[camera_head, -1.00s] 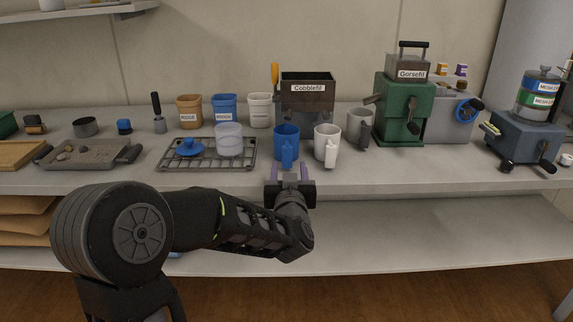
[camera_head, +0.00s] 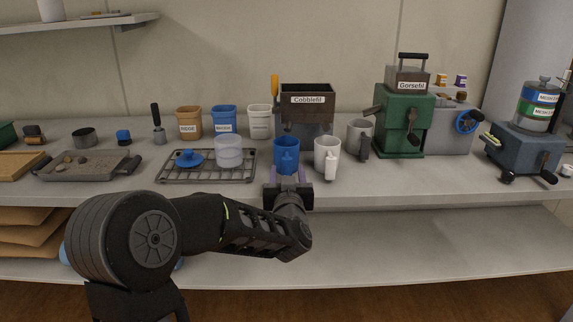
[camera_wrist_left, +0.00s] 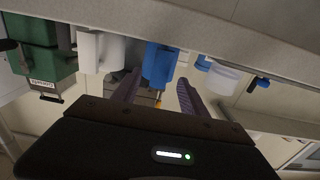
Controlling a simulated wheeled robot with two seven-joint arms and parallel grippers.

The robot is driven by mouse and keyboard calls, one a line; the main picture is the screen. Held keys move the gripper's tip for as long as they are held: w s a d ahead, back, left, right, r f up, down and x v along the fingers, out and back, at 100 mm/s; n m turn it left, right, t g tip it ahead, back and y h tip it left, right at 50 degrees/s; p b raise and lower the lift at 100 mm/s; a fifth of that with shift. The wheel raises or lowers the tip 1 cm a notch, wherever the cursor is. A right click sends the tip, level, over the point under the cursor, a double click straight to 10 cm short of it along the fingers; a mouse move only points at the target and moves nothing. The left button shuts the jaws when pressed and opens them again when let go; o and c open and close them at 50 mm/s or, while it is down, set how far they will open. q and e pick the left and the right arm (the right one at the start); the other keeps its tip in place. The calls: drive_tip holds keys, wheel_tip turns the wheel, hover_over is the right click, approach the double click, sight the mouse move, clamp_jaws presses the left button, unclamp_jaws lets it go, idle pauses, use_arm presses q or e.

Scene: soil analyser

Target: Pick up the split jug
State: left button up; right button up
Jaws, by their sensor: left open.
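Three jugs stand in a row near the front edge of the bench: a blue jug (camera_head: 286,150), a white jug (camera_head: 327,153) and a grey jug (camera_head: 359,134). I cannot tell from the pictures which one is split. My left gripper (camera_head: 288,180) is open and empty just in front of the blue jug, with its fingers pointing at the handle side. In the left wrist view the blue jug (camera_wrist_left: 159,63) shows between the two open fingers (camera_wrist_left: 159,80), and the white jug (camera_wrist_left: 98,50) is off to the left. My right gripper is not in view.
A wire rack (camera_head: 208,178) with a clear container (camera_head: 229,147) and blue lid (camera_head: 189,159) is to the left. Behind the jugs stands the Cobblefil box (camera_head: 307,98). The green Gorsefil machine (camera_head: 402,125) is to the right. The bench's front edge (camera_head: 420,195) lies under the gripper.

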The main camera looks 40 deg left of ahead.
sight(287, 167)
use_arm(q)
drive_tip(key=x, duration=0.5)
idle(0.5)
clamp_jaws()
idle(0.4)
idle(0.9)
